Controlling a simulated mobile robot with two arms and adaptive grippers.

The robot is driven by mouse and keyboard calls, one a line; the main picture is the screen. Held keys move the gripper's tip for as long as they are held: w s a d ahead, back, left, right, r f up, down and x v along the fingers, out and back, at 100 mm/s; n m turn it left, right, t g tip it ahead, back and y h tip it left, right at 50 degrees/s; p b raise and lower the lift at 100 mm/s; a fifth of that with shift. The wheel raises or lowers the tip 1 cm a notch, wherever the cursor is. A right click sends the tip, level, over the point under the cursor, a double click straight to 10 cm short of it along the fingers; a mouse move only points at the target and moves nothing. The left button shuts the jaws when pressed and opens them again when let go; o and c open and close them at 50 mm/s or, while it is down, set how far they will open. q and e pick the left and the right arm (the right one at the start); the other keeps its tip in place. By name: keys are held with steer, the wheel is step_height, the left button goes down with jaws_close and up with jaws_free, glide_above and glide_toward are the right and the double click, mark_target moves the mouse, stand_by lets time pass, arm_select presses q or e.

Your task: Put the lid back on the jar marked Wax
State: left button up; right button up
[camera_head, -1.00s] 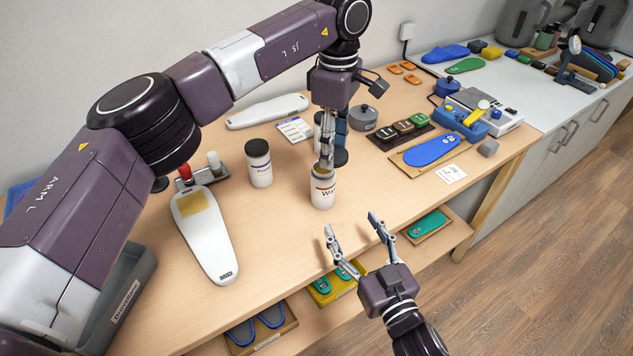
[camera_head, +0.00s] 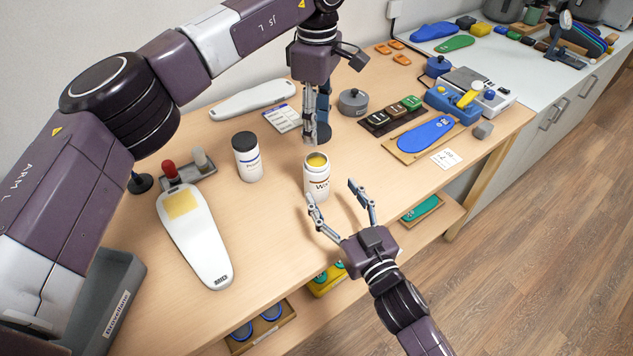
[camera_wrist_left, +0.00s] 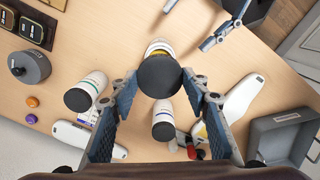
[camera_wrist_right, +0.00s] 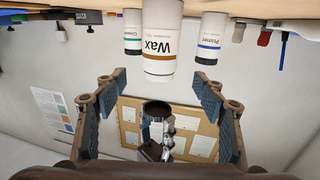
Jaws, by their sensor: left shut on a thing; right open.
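The jar marked Wax (camera_head: 318,184) stands upright and open on the table, with yellow wax (camera_head: 317,160) at its mouth. My left gripper (camera_head: 313,138) is above and just behind its mouth in the head view. In the left wrist view it is shut on a dark round lid (camera_wrist_left: 160,76), which partly covers the jar (camera_wrist_left: 160,46). The lid also shows in the right wrist view (camera_wrist_right: 157,107), apart from the Wax jar (camera_wrist_right: 160,45). My right gripper (camera_head: 332,190) is open and empty, its fingertips close in front of the jar.
The black-lidded Primer jar (camera_head: 247,158) stands left of the Wax jar. The Cleaner jar (camera_wrist_right: 132,32) shows in the right wrist view. A white insole-shaped device (camera_head: 195,235) lies at the left. A grey pot (camera_head: 352,102) and blue insole (camera_head: 425,134) lie to the right.

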steer(key=x, duration=0.9)
steer(key=shift+w+a, duration=0.15)
steer(key=shift+w, duration=0.2)
steer(key=shift+c, duration=0.5)
jaws_close()
arm_select(q)
glide_above(317, 164)
steer(key=shift+f, duration=2.5)
steer(key=shift+f, duration=0.9)
steer(key=shift+f, duration=0.55)
